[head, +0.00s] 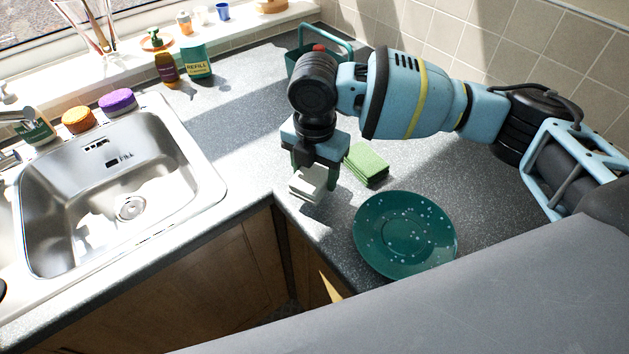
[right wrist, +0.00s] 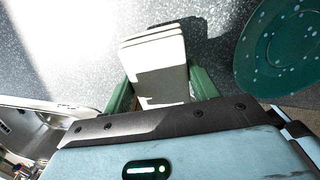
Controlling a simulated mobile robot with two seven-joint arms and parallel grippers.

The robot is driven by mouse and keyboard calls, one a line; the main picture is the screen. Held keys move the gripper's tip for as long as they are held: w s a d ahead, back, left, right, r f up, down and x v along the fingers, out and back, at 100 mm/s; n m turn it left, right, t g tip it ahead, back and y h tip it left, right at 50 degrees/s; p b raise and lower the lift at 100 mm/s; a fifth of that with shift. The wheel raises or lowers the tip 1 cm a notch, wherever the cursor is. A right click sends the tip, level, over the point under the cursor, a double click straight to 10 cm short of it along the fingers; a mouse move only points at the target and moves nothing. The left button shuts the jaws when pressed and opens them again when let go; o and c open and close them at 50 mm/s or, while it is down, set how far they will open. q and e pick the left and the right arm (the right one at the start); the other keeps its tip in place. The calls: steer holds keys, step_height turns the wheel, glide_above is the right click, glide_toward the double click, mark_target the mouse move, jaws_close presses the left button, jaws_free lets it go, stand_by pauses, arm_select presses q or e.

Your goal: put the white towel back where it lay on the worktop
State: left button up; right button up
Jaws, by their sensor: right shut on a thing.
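The white towel (head: 308,184) is a small folded stack near the front edge of the grey speckled worktop (head: 250,140). My right gripper (head: 314,172) points down and is shut on it. In the right wrist view the towel (right wrist: 158,62) sits between the two green fingers (right wrist: 162,92), its layered folded edge pointing away from the gripper. A dark shadow lies beside it on the worktop. I cannot tell whether the towel touches the worktop or hangs just above it. My left gripper is in neither view.
A folded green cloth (head: 367,165) lies just right of the gripper. A speckled green plate (head: 405,235) is at the front right; it also shows in the wrist view (right wrist: 280,50). The sink (head: 110,185) is left. Bottles (head: 198,62) and a green caddy (head: 335,42) stand behind.

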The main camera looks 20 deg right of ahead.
mark_target(315, 184)
steer(key=shift+f, duration=1.75)
steer(key=shift+f, duration=0.1)
steer(key=o, duration=0.9)
step_height(315, 184, up, 12)
steer(key=shift+r, duration=0.1)
